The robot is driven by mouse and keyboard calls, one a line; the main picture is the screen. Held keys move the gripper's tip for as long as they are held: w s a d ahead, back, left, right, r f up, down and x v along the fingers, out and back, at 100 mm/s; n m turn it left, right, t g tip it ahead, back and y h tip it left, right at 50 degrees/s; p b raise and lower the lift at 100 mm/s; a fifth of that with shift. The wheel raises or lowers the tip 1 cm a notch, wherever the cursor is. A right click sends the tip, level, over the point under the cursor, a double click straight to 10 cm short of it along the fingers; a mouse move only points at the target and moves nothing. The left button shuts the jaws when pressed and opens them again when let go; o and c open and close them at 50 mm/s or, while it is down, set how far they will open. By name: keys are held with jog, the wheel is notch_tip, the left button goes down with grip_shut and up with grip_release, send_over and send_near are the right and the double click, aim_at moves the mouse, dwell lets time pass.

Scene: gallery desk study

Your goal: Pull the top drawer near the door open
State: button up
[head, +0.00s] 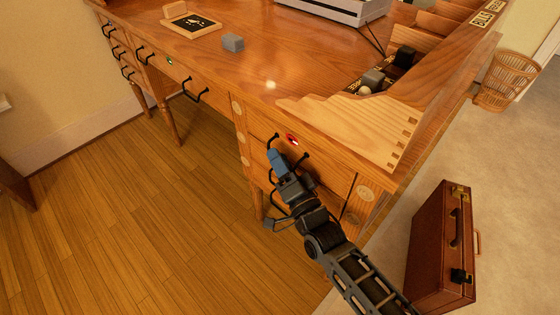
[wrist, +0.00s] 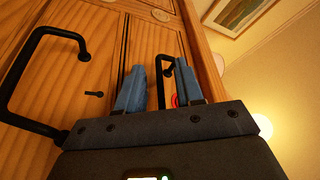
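The wooden desk (head: 215,85) has a drawer bank at its right end, and the upper drawer front there (head: 325,170) looks closed. A black bar handle (head: 304,155) sits on that front, partly hidden by my gripper (head: 277,160). In the wrist view my gripper (wrist: 155,88) has its two blue fingertips apart, with a black handle (wrist: 163,70) showing in the gap between them. I cannot tell whether they touch it. A larger black handle (wrist: 45,35) is nearer the camera at the left. No door shows in either view.
More handled drawers (head: 118,50) line the desk's left end. A brown briefcase (head: 440,245) stands right of my arm, and a wicker basket (head: 506,80) is behind. The wooden floor (head: 130,225) at left is clear.

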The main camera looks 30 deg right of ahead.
jog(key=shift+c, duration=0.2)
grip_shut()
dwell(0.4)
